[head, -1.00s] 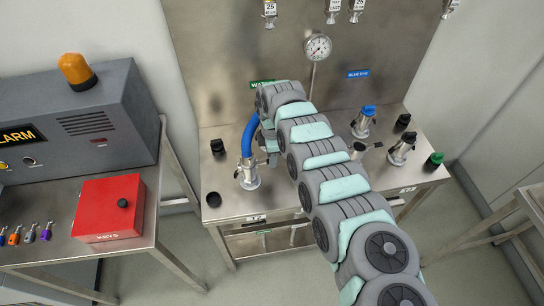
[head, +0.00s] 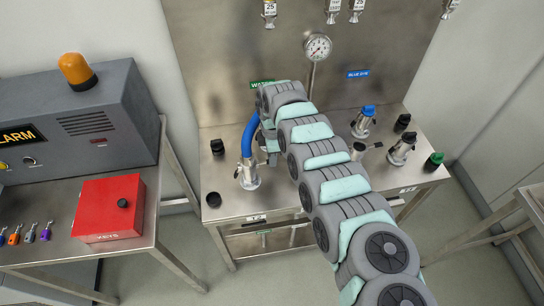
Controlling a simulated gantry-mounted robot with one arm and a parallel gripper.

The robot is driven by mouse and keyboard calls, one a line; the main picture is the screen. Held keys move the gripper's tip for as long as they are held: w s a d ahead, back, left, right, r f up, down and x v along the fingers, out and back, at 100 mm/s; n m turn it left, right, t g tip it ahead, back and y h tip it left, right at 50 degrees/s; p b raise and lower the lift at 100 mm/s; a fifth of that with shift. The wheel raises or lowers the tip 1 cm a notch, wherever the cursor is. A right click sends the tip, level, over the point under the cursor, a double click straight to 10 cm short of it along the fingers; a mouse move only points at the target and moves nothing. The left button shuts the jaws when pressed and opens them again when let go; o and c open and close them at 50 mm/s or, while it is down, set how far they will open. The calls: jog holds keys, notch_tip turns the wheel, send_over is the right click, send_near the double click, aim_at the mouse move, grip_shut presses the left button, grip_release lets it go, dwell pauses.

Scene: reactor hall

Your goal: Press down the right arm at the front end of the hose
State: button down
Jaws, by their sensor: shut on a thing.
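The blue hose (head: 250,134) rises from a metal coupling (head: 248,174) on the left part of the steel bench and curves up behind the end of my arm. The coupling stands upright on the bench, and its small side arms are too small to tell apart here. My gripper (head: 270,147) is at the hose's right side, above and just right of the coupling. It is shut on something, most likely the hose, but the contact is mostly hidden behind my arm. The hose's far end is also hidden.
Several other fittings, one with a blue cap (head: 369,110) and one with a green cap (head: 435,160), stand at the bench's right. Black caps (head: 217,147) stand at its left. A gauge (head: 317,47) is on the back panel. A red box (head: 108,208) and alarm console (head: 75,120) stand left.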

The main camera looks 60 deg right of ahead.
jog(key=shift+s+f, duration=0.1)
dwell(0.3)
jog(key=shift+d+f+t+y, duration=0.1)
jog(key=shift+f+t+y, duration=0.1)
jog(key=shift+t+y, duration=0.25)
jog(key=shift+s+f+t+y+b, duration=0.1)
jog(key=shift+f+t+y+b, duration=0.15)
jog(key=shift+f+t+b, duration=0.5)
jog(key=b, duration=0.2)
jog(key=t+y+b, duration=0.1)
jog(key=b, duration=0.2)
jog(key=shift+s+d+f, duration=0.15)
jog(key=shift+f, duration=0.25)
jog(key=f+t+y+b, duration=0.1)
jog(key=t+b, duration=0.1)
jog(key=b, duration=0.6)
jog(key=shift+f+y+b, duration=0.15)
jog(key=shift+y+b, duration=0.15)
jog(key=shift+b, duration=0.05)
jog(key=b, duration=0.3)
jog(key=shift+t+b, duration=0.3)
jog(key=shift+t, duration=0.1)
jog(key=shift+y, duration=0.3)
jog(key=c, duration=1.3)
grip_release()
jog(key=shift+r, duration=0.2)
